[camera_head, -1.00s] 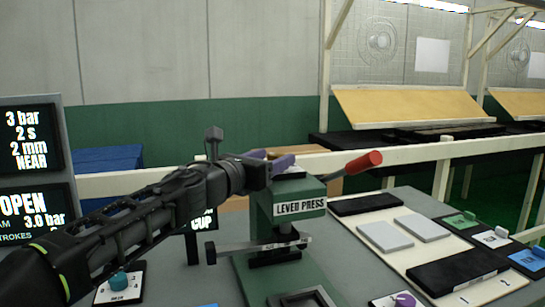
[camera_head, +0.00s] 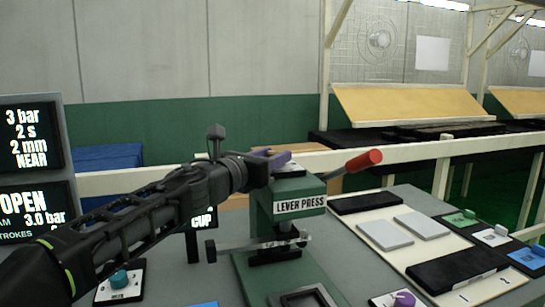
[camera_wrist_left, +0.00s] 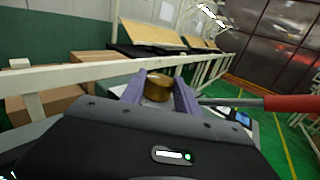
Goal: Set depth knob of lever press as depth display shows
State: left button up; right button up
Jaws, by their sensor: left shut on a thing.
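The green lever press (camera_head: 288,205) stands on the table, with its red-handled lever (camera_head: 362,161) pointing up to the right. In the left wrist view a brass-coloured round depth knob (camera_wrist_left: 158,86) sits between the purple fingers of my left gripper (camera_wrist_left: 157,95). In the head view my left gripper (camera_head: 279,160) is at the top of the press, shut on the knob, which it mostly hides there. The depth display (camera_head: 29,138) at the left shows 3 bar, 2 s, 2 mm and NEAR. The knob's own setting cannot be read. My right gripper is not in view.
A lower screen (camera_head: 34,211) reads OPEN and a bar value. Right of the press, a pale board (camera_head: 410,262) holds grey and black pads. A white rail runs behind the table.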

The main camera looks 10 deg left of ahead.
pick_arm(q)
grip_shut()
jog(key=shift+a+m+h, duration=0.1)
jog(key=shift+m+h, duration=0.2)
jog(key=shift+h, duration=0.2)
jog(key=shift+w+a+m+g+h+p, duration=0.1)
jog(key=shift+m+g+h+p, duration=0.3)
jog(key=shift+h, duration=0.1)
jog(key=m+g+h+p, duration=0.1)
jog(key=m+h, duration=0.1)
jog(key=h, duration=0.1)
jog(key=shift+w+a+r+g+p, duration=0.1)
jog(key=shift+r+g+p, duration=0.05)
jog(key=shift+g+p, duration=0.25)
jog(key=m+g+h+p, duration=0.2)
jog(key=p, duration=0.1)
jog(key=m+g+h+p, duration=0.1)
jog(key=m+g+p, duration=0.1)
jog(key=p, duration=0.2)
jog(key=m+g+h+p, duration=0.2)
jog(key=g+p, duration=0.1)
jog(key=shift+w+a+r+h+p, duration=0.1)
jog(key=shift+w+a+h+p, duration=0.15)
jog(key=shift+h+p, duration=0.05)
jog(key=shift+f+m+g+p, duration=0.25)
jog(key=shift+m+g+p, duration=0.05)
jog(key=shift+g+p, duration=0.25)
jog(key=o, duration=1.2)
grip_release()
